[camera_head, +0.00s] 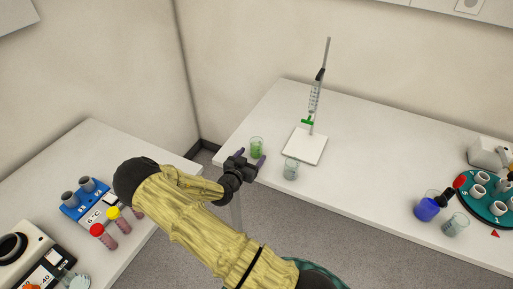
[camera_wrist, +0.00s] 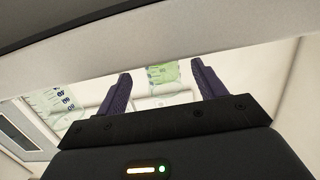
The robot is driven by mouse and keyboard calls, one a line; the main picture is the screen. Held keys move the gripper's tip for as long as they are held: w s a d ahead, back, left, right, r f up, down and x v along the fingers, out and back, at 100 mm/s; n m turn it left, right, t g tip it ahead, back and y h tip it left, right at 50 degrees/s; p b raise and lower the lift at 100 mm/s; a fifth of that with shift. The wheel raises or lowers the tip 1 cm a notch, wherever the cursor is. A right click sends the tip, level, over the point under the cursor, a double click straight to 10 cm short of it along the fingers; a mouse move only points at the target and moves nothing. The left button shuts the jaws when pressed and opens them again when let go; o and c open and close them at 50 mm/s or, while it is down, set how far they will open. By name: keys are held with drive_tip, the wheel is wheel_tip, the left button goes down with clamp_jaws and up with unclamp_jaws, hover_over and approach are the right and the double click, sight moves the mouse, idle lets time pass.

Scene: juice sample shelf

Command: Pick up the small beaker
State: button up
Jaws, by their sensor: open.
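A small glass beaker with green liquid (camera_head: 257,147) stands upright on the white table, near its left edge. My gripper (camera_head: 249,161) is open beside it, with its fingers toward the beaker. In the wrist view the green beaker (camera_wrist: 163,75) appears between the two open fingers (camera_wrist: 161,68), beyond the tips or level with them; I cannot tell which. A clear beaker with markings (camera_head: 291,169) stands to the right of my gripper and shows at the left of the wrist view (camera_wrist: 52,104). Which beaker is the small one is not certain from size.
A burette stand with a white base (camera_head: 305,146) stands behind the clear beaker. At the far right are a blue flask (camera_head: 427,208), another beaker (camera_head: 455,225) and a teal round rack (camera_head: 490,203). A second table on the left holds a blue tube block (camera_head: 72,212) and capped tubes.

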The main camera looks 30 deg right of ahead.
sight(253, 152)
drive_tip(key=p+x, duration=0.2)
drive_tip(key=x, duration=0.2)
drive_tip(key=shift+w+r, duration=0.1)
drive_tip(key=shift+w+d, duration=0.35)
drive_tip(key=shift+d, duration=0.1)
drive_tip(key=shift+c, duration=0.4)
drive_tip(key=c, duration=1)
